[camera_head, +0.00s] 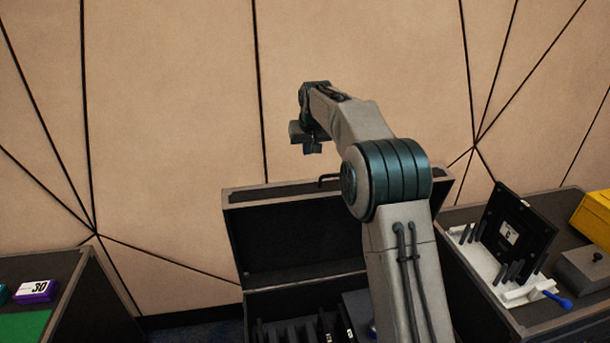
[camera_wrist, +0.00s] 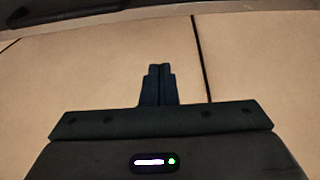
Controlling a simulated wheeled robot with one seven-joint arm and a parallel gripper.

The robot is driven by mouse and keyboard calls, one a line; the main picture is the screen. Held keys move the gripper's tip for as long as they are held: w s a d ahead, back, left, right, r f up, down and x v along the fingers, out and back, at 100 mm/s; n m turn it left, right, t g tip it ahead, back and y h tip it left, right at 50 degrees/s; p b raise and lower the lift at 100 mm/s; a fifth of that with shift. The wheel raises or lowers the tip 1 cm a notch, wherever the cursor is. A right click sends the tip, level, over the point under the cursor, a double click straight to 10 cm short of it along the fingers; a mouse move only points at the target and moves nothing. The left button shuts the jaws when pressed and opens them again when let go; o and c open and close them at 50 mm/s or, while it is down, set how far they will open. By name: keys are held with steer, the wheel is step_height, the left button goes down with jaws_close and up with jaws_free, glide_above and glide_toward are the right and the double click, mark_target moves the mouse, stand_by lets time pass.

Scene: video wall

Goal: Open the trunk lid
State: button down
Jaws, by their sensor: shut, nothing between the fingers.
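The trunk lid (camera_head: 300,240) stands raised, about upright, at the back of the dark trunk in the head view. A small dark handle (camera_head: 328,179) shows at the lid's top edge, beside my arm. The trunk's inside (camera_head: 290,318) shows dark dividers and several items; my arm hides its right part. My gripper (camera_head: 312,148) is above the lid, in front of the wall and apart from the lid. In the wrist view its fingers (camera_wrist: 158,72) are together with nothing between them.
At right, a table (camera_head: 545,318) bears a black panel (camera_head: 518,230) in a white rack, a blue-handled tool (camera_head: 558,298) and a yellow case (camera_head: 597,215). The beige wall (camera_head: 180,120) stands behind.

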steer(key=w+a+p+x, duration=0.1)
steer(key=p+x, duration=0.2)
steer(key=x, duration=0.9)
steer(key=shift+s+d, duration=0.2)
steer(key=shift+s, duration=0.5)
steer(key=shift+s+d, duration=0.25)
steer(key=shift+s, duration=0.45)
steer(key=shift+s+d, duration=0.2)
steer(key=shift+s, duration=0.5)
